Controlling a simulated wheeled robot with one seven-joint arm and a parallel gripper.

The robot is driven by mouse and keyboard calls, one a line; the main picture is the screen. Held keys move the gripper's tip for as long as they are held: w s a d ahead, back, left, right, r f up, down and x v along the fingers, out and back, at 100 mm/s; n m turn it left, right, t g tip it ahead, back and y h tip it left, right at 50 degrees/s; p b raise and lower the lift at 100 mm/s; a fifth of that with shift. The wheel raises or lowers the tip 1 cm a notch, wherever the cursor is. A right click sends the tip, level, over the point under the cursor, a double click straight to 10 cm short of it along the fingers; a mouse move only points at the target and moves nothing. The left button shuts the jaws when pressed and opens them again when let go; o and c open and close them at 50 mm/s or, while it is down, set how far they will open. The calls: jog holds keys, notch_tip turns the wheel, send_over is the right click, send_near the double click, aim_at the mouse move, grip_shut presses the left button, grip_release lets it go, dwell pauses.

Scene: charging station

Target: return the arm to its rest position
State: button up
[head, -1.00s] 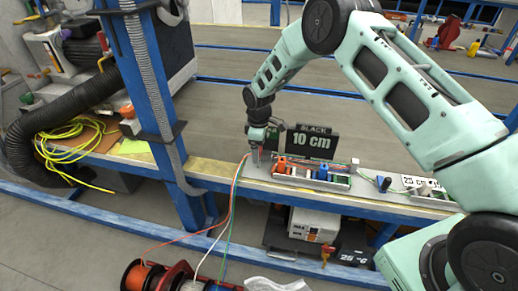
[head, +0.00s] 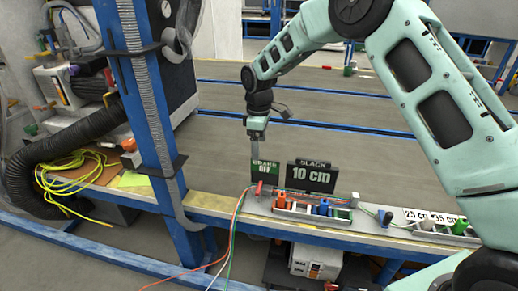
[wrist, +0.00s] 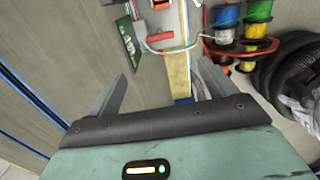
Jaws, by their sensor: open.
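The green sign (wrist: 127,40) and the coloured wires (wrist: 160,52) lie beyond the fingers there.
The bench (head: 215,203) holds a black "SLACK 10 cm" sign (head: 311,177), a tray with orange and blue connectors (head: 310,209) and a red clip (head: 259,188). A blue post (head: 160,150) stands left. Wire spools (wrist: 257,32) show in the wrist view. Space above the bench is open.

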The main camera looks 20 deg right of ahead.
jog(key=s+a+r+m+y+p, duration=0.1)
jog(key=s+a+r+p, duration=0.3)
jog(key=s+r, duration=0.5)
jog(key=s+a+r+m+p, duration=0.1)
jog(key=s+a+r+p, duration=0.1)
jog(key=s+a+r, duration=0.7)
jog(key=s+d+r+m+p, duration=0.1)
jog(key=s+d+p, duration=0.1)
jog(key=s, duration=0.9)
jog(key=s+d+r+m+p, duration=0.1)
jog(key=s+d, duration=0.4)
jog(key=s, duration=0.7)
jog(key=shift+s+r+m+p, duration=0.15)
jog(key=shift+r+m+p, duration=0.15)
jog(key=shift+r+p, duration=0.5)
